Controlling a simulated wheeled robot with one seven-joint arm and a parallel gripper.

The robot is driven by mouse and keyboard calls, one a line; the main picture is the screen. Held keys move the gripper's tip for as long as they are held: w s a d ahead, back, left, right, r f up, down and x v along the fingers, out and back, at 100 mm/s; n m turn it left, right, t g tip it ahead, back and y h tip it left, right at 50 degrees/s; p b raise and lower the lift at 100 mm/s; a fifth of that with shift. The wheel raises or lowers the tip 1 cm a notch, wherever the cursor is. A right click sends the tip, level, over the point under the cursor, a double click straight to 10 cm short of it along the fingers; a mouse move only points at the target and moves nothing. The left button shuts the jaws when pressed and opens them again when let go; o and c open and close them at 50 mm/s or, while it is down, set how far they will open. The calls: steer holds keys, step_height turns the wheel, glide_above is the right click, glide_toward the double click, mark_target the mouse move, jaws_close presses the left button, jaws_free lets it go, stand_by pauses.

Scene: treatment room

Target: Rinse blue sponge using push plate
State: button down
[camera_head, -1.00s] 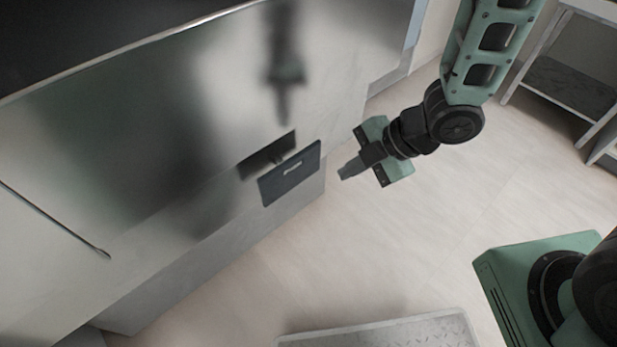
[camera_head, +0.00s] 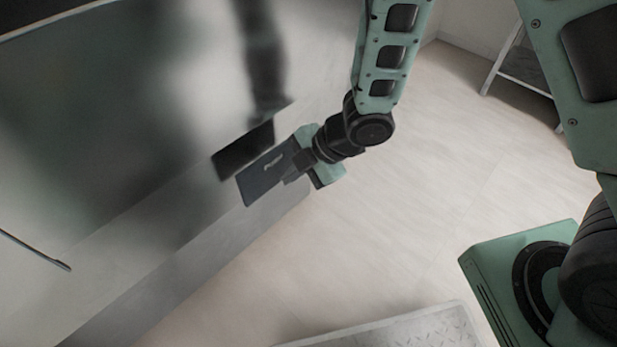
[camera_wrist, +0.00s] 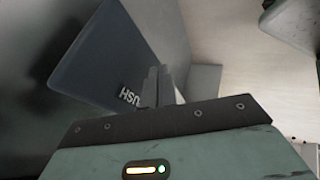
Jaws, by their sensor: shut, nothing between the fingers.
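The dark push plate (camera_head: 262,180) stands out from the front of the steel unit, with light lettering on its face. It also shows large in the wrist view (camera_wrist: 100,58), where part of the lettering reads "HSU". My gripper (camera_head: 292,172) is shut and empty, with its fingertips at the right part of the plate. In the wrist view the closed fingers (camera_wrist: 154,85) overlap the plate's right edge beside the lettering; whether they touch it I cannot tell. No blue sponge is in view.
Pale floor (camera_head: 400,230) is open to the right. A textured grey platform (camera_head: 400,332) lies at the bottom, a shelf (camera_head: 525,65) at upper right.

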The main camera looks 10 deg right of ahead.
mark_target(279, 163)
steer(key=shift+w+a, duration=0.4)
steer(key=shift+w, duration=0.15)
steer(key=shift+w+a+r+p, duration=0.1)
steer(key=shift+w+a+p, duration=0.25)
steer(key=shift+w+p, duration=0.2)
steer(key=shift+w+a+r+p, duration=0.1)
steer(key=shift+w+a+p, duration=0.25)
steer(key=shift+w+p, duration=0.15)
steer(key=shift+w+a+f, duration=0.15)
steer(key=shift+w+a, duration=0.15)
steer(key=shift+w, duration=0.25)
